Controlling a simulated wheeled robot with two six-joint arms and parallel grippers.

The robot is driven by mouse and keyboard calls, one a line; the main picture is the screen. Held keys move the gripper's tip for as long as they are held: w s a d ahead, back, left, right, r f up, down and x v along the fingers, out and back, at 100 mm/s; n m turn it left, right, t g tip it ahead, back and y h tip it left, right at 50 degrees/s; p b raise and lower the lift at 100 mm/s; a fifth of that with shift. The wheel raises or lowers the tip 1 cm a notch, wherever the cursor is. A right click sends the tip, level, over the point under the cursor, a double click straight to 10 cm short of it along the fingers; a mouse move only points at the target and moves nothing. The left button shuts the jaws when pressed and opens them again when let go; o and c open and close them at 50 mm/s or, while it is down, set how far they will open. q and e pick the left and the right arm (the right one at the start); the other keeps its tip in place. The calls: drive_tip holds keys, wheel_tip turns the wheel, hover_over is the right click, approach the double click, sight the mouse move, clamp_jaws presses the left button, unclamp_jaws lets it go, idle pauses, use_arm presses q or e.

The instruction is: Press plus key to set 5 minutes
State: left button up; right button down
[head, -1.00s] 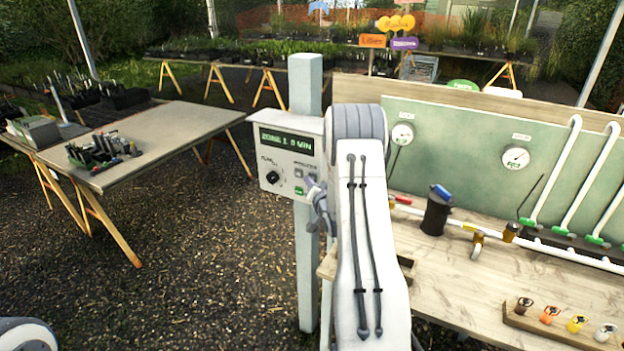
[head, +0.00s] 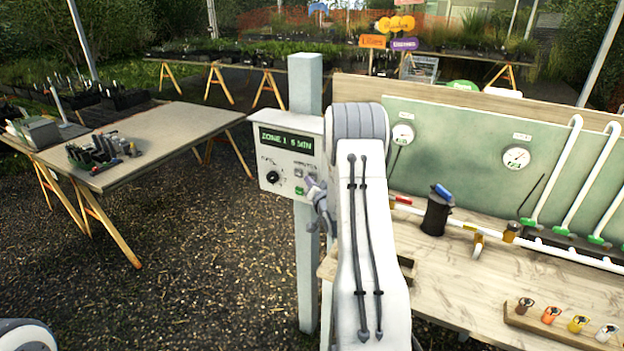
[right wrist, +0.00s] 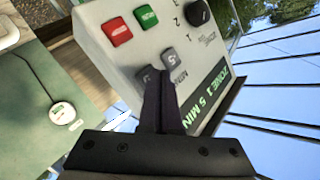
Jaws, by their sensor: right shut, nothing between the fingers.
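The grey control box (head: 283,160) is on a post. Its green display (head: 287,139) reads ZONE 1 5 MIN, which is clearer in the right wrist view (right wrist: 208,96). Two small grey keys sit beside the display: one key (right wrist: 169,59) is in plain view. The other key (right wrist: 148,74) is partly hidden by my fingertips; I cannot read its mark surely. My right gripper (right wrist: 160,76) is shut and empty, its tips at or very near that partly hidden key; contact is unclear. In the head view the gripper (head: 313,186) is partly behind my arm. My left gripper is out of view.
The box also has a black knob (right wrist: 200,12), a red button (right wrist: 117,31) and a green button (right wrist: 146,16). A workbench (head: 480,290) with pipes and a green gauge board (head: 450,150) stands right. A table (head: 165,140) stands left, with open ground between.

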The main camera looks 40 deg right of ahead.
drive_tip(key=shift+s+a, duration=0.15)
drive_tip(key=shift+a, duration=0.3)
drive_tip(key=a, duration=0.1)
drive_tip(key=s+a+b, duration=0.1)
drive_tip(key=a, duration=0.1)
drive_tip(key=s+a, duration=0.1)
drive_tip(key=shift+a, duration=0.3)
idle(0.8)
